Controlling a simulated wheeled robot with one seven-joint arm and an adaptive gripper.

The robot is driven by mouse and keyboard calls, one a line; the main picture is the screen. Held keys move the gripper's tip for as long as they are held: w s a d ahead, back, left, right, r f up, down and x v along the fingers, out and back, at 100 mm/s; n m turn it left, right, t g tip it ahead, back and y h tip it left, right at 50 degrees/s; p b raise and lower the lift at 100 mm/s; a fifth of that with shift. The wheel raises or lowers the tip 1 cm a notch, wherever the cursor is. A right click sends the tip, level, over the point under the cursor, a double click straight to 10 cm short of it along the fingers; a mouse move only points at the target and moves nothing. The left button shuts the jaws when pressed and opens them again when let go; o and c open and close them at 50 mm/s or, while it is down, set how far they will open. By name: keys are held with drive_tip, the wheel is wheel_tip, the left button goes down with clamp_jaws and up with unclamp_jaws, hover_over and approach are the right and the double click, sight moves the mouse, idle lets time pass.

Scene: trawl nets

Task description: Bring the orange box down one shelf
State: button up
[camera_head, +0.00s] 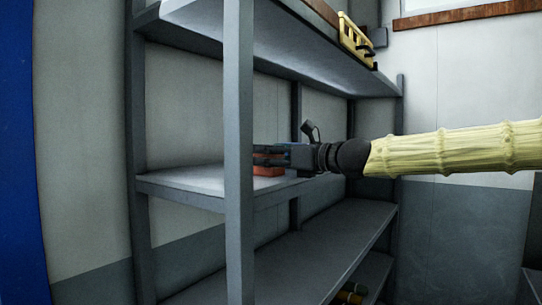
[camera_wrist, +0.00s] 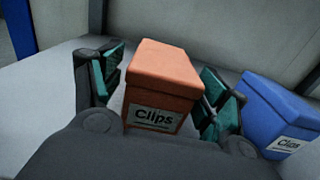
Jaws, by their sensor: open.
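The orange box (camera_wrist: 165,75), with a white "Clips" label, stands on a grey shelf in the wrist view. My gripper (camera_wrist: 165,95) is open, with one finger at the left and one at the right of the box. The gap to each side looks small; I cannot tell whether a finger touches it. In the head view the orange box (camera_head: 268,170) is partly hidden by my gripper (camera_head: 268,158) and the front post. It sits on the middle shelf (camera_head: 190,182). The shelf below (camera_head: 300,265) shows a bare surface.
A blue "Clips" box (camera_wrist: 285,115) stands close to the right finger in the wrist view. A grey upright post (camera_head: 238,150) is at the shelf front, near my gripper. A yellow item (camera_head: 355,40) sits on the top shelf, and small items (camera_head: 350,294) lie at the bottom.

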drive_tip(key=shift+r, duration=0.1)
drive_tip(key=v, duration=1.2)
